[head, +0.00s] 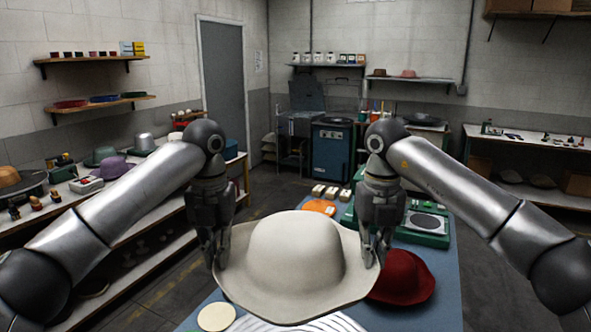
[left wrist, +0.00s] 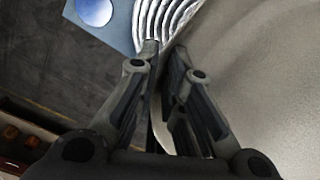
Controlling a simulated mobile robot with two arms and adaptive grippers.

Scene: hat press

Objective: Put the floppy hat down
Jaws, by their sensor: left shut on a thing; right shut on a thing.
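The cream floppy hat (head: 296,250) has a wide, wavy brim and is held crown up over the front of the blue table (head: 448,290). My left gripper (head: 218,262) is shut on the left edge of its brim. My right gripper (head: 376,258) is shut on the right edge of its brim. In the left wrist view the left fingers (left wrist: 163,50) close at the edge of the pale brim (left wrist: 255,70). The hat hides much of the tabletop beneath it. I cannot tell how far it is above the table.
A ridged white piece (head: 300,323) lies below the hat, beside a pale round disc (head: 216,317). A red hat (head: 405,278) sits just right of the brim. A green machine (head: 426,226) and an orange disc (head: 319,207) stand farther back. A shelf with hats (head: 112,167) is at left.

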